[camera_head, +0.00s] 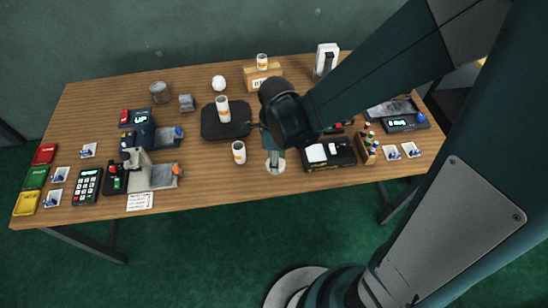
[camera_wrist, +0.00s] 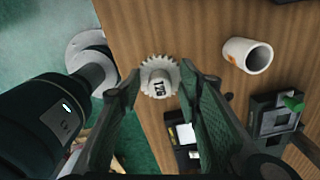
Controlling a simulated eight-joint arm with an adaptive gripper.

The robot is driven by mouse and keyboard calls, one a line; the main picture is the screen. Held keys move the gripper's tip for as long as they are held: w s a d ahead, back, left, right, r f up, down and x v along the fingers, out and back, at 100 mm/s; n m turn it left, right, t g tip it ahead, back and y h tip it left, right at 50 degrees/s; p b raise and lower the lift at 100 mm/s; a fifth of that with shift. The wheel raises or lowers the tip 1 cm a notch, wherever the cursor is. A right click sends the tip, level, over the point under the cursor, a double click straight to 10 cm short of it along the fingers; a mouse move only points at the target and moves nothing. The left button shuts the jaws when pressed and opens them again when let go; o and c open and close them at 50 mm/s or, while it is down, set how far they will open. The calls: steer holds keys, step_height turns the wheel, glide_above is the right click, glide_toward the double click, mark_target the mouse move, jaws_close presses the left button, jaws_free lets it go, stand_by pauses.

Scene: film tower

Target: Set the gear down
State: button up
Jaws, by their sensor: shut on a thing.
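The gear (camera_wrist: 159,78) is pale, with a toothed rim and a round hub bearing dark marks. In the wrist view it sits between the fingertips of my gripper (camera_wrist: 161,80), which is shut on it. Its toothed face is over the wooden table near the front edge; I cannot tell whether it touches the wood. In the head view, the gear (camera_head: 275,164) shows as a pale round shape below my dark wrist, partly hidden by the gripper.
A white cup with an orange mark (camera_head: 239,152) stands left of the gear. A black device (camera_head: 330,153) lies close on the right. A dark tray (camera_head: 213,127) holds another cup (camera_head: 222,107). Bottles in a rack (camera_head: 368,150) stand further right. The table's front edge is near.

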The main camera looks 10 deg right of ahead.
steer(key=shift+f, duration=0.15)
steer(key=shift+f+b, duration=0.65)
steer(key=shift+f, duration=1.35)
steer(key=shift+f, duration=0.15)
steer(key=o, duration=0.9)
steer(key=shift+r+p, duration=1.8)
steer(key=shift+r, duration=4.35)
steer(key=shift+r, duration=0.1)
